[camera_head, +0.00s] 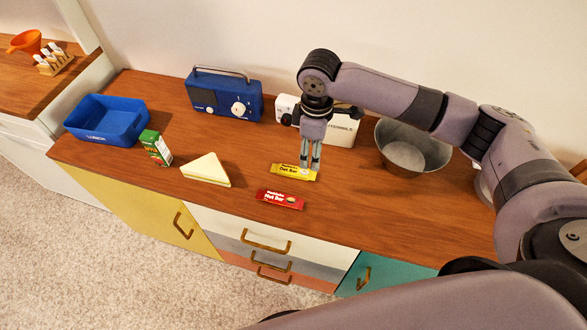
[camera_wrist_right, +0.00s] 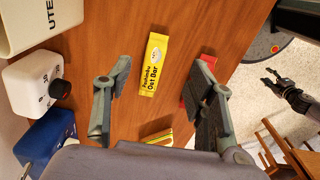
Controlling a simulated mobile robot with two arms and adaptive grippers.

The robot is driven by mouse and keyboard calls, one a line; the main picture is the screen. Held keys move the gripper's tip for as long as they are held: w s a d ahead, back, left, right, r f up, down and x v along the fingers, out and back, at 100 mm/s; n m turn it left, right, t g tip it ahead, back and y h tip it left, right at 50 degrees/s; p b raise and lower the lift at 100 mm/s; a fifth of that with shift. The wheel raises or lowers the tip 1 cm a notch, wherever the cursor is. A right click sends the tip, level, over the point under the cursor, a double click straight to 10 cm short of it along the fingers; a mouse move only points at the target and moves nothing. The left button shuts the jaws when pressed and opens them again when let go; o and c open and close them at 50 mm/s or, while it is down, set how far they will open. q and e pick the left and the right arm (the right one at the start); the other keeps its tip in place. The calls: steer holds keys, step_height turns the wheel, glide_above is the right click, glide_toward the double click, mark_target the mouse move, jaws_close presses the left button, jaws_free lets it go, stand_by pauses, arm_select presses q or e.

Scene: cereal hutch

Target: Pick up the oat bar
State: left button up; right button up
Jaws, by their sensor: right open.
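The yellow oat bar (camera_head: 290,173) lies flat on the wooden cabinet top, behind the red nut bar (camera_head: 280,199). My right gripper (camera_head: 310,166) points down at the oat bar's right end, open and empty. In the right wrist view the oat bar (camera_wrist_right: 155,65) shows between the two spread fingers, apart from both. The red bar (camera_wrist_right: 184,102) is mostly hidden behind one finger there. A small dark gripper, apparently my left (camera_wrist_right: 268,77), shows over the floor at the right of that view; its opening is unclear.
A sandwich (camera_head: 206,170), green carton (camera_head: 155,148) and blue box (camera_head: 107,120) stand to the left. A metal bowl (camera_head: 410,155) is at the right, under my arm.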

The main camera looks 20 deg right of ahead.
mark_target(307, 172)
steer(key=f, duration=0.3)
steer(key=shift+w+f, duration=0.25)
steer(key=shift+w, duration=0.05)
steer(key=shift+f, duration=0.6)
steer(key=shift+s+a+f+p, duration=0.1)
steer(key=shift+f+p, duration=0.1)
steer(key=shift+p, duration=0.1)
steer(key=f, duration=0.3)
steer(key=f+p, duration=0.1)
steer(key=shift+w+a+f, duration=0.2)
steer(key=shift+a+f, duration=0.05)
steer(key=shift+f, duration=0.15)
arm_select(q)
steer(key=w+r, duration=0.1)
steer(key=w, duration=0.1)
steer(key=shift+w+d+r, duration=0.1)
steer(key=shift+w+r, duration=0.25)
steer(key=shift+r, duration=0.05)
steer(key=shift+w, duration=0.1)
arm_select(e)
steer(key=shift+c, duration=0.5)
steer(key=c, duration=1.1)
arm_select(q)
steer(key=shift+w, duration=0.4)
arm_select(e)
jaws_close()
